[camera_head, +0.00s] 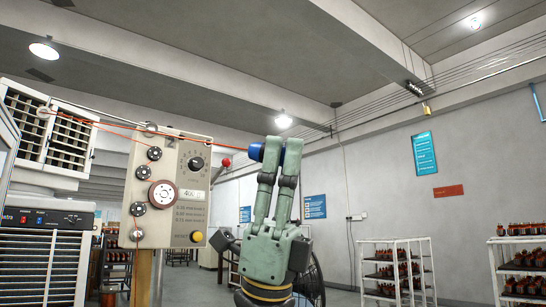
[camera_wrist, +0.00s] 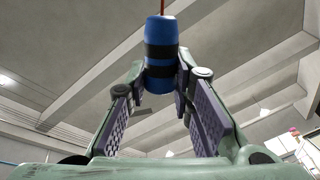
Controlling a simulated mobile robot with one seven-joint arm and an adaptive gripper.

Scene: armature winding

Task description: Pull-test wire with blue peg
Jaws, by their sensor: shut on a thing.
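The blue peg (camera_head: 256,151) with black bands is at the tips of my gripper (camera_head: 281,152), which points up to the right of the tension panel (camera_head: 172,190). In the wrist view the blue peg (camera_wrist: 161,55) sits between the two fingertips, which are shut on it. The thin orange-red wire (camera_head: 212,142) runs from the peg leftward across the top of the panel toward the white cabinet and looks nearly straight. In the wrist view the wire (camera_wrist: 163,8) leaves the peg's far end. The panel carries several dark pulleys, a red-brown disc, a knob and a small display.
A red ball-ended lever (camera_head: 226,163) sticks out at the panel's right, left of my gripper. A white louvred cabinet (camera_head: 48,138) is at the left. White racks (camera_head: 397,268) with coils stand at the far right. The air right of my gripper looks free.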

